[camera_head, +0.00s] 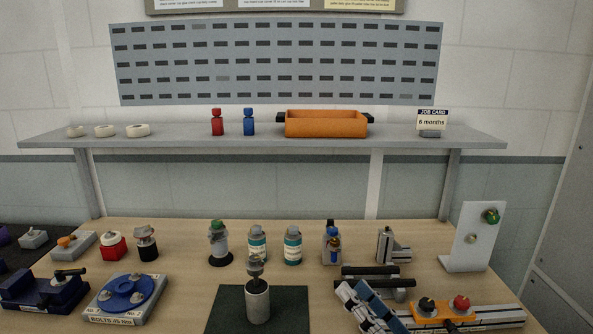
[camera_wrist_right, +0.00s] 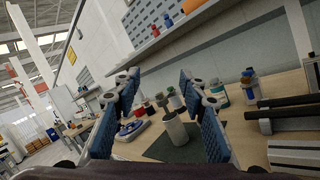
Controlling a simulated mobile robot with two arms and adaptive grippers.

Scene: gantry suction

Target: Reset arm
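My right gripper (camera_head: 366,304) shows at the lower middle right of the head view, above the wooden bench (camera_head: 180,230). In the right wrist view its two blue-padded fingers (camera_wrist_right: 160,115) stand wide apart with nothing held between them. A grey cylinder (camera_head: 258,302) with a metal fitting on top stands on a dark mat (camera_head: 222,312), left of the gripper in the head view. The cylinder shows beyond the gap between the fingers in the wrist view (camera_wrist_right: 175,130). My left gripper is not in view.
Bottles (camera_head: 257,244), a blue disc fixture (camera_head: 126,292), a dark blue fixture (camera_head: 42,292) and an orange block with knobs (camera_head: 444,316) crowd the bench. Black bars (camera_head: 378,272) lie close behind the right gripper. A shelf (camera_head: 200,144) holds an orange bin (camera_head: 326,124).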

